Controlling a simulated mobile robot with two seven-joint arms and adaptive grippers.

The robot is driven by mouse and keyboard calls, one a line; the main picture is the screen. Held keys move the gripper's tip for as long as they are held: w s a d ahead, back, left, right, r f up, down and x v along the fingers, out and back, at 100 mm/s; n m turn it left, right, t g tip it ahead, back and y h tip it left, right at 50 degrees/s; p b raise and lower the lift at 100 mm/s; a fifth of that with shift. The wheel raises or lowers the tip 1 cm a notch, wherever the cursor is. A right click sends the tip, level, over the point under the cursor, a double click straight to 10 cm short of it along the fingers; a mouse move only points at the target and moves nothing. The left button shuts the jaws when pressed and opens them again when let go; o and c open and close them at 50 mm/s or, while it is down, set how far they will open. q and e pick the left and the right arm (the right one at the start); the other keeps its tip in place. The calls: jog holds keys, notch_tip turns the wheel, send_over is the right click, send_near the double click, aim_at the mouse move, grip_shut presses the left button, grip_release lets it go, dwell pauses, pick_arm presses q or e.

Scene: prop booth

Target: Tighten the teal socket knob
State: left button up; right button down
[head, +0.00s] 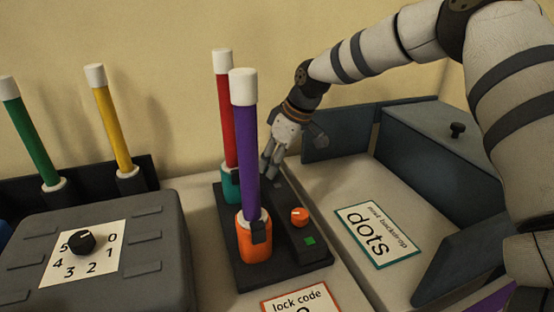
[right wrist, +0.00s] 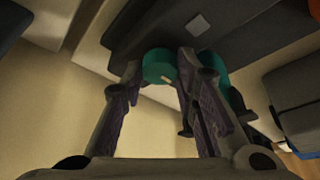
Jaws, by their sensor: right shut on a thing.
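The teal socket (head: 230,184) stands on a dark base and holds an upright red tube (head: 223,105). In the head view it is partly hidden behind the purple tube. My right gripper (head: 268,168) reaches down beside it, to its right. In the right wrist view the teal knob (right wrist: 158,66), with a pale mark on its rim, sits between the two fingers, which are shut on it. The teal socket (right wrist: 214,72) shows just beyond the right finger there. In the head view the knob is hidden by my gripper. My left gripper is not in view.
An orange socket (head: 256,241) with a purple tube (head: 245,150) stands in front, with an orange knob (head: 299,217) beside it. A grey dial box (head: 150,238) is at left, green and yellow tubes behind it. A grey box (head: 440,140) and a "dots" card (head: 378,234) are at right.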

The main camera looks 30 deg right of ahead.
jog(key=shift+a+m+t+h, duration=0.15)
jog(key=shift+m+h, duration=0.25)
jog(key=shift+m, duration=0.75)
jog(key=shift+m+t+h, duration=0.25)
jog(key=shift+m+h, duration=0.15)
jog(key=shift+m, duration=0.75)
jog(key=shift+s, duration=0.1)
jog(key=c, duration=1.3)
grip_release()
jog(key=v, duration=1.2)
